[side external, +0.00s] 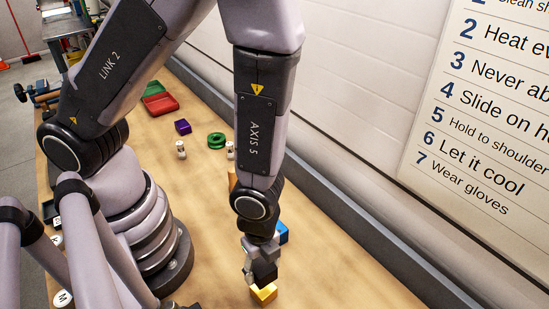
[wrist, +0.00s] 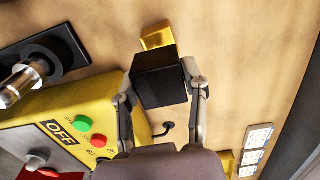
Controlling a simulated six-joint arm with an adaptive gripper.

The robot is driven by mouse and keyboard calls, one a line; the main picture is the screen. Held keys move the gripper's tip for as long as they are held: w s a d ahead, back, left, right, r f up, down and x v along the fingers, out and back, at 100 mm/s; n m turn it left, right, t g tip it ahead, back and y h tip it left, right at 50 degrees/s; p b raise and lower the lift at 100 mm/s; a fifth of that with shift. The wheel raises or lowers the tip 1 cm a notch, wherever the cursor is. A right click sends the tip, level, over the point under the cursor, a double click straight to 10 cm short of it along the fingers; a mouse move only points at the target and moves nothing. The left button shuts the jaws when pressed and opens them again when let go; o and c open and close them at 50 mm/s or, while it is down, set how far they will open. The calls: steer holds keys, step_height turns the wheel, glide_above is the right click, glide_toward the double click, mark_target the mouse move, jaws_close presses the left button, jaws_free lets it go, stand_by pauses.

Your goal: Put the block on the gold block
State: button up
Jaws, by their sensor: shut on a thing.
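My gripper (wrist: 161,88) is shut on a black block (wrist: 158,80), with one finger on each side of it. In the side view my gripper (side external: 257,268) points down and the black block (side external: 266,272) shows dark at its fingertips. The gold block (side external: 263,293) is on the table just below the black block. In the wrist view the gold block (wrist: 156,37) shows past the black block's upper edge, partly covered by it. I cannot tell whether the two blocks touch.
A blue block (side external: 282,233) stands behind my gripper. A purple block (side external: 183,126), a green ring (side external: 217,140) and red trays (side external: 160,104) lie farther back. In the wrist view a yellow control box (wrist: 55,106) is close at the left and white sockets (wrist: 258,142) at the right.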

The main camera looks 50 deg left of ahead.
mark_target(263, 279)
steer(key=shift+f, duration=2.15)
steer(key=shift+f, duration=0.15)
steer(key=o, duration=1.2)
